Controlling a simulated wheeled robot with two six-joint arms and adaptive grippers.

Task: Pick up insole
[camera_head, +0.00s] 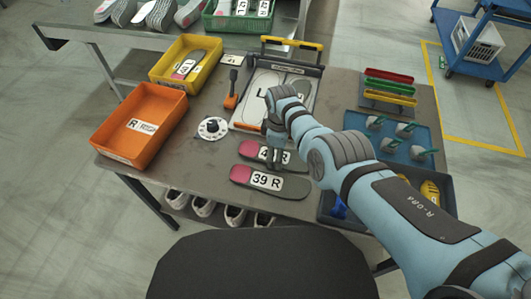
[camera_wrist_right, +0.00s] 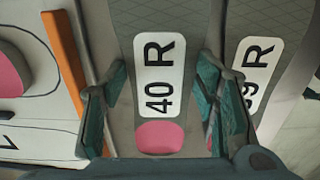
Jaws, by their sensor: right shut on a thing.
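A grey insole with a pink heel and a white label, 40 R (camera_head: 251,149), is at the table's middle, partly hidden by my right gripper (camera_head: 273,165). In the right wrist view the label of the 40 R insole (camera_wrist_right: 160,75) reads clearly, and the fingers of my right gripper (camera_wrist_right: 163,95) stand on its two long sides, shut on it. The head view does not show clearly whether it is clear of the table. Another grey insole, 39 R (camera_head: 266,181), lies flat just in front of it. My left gripper is out of view.
An orange bin (camera_head: 152,116) labelled R and a yellow bin (camera_head: 182,60) stand at the left. A white dial (camera_head: 212,128) and an outlined insole board (camera_head: 245,114) are close behind. A blue tray (camera_head: 392,139) is at the right.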

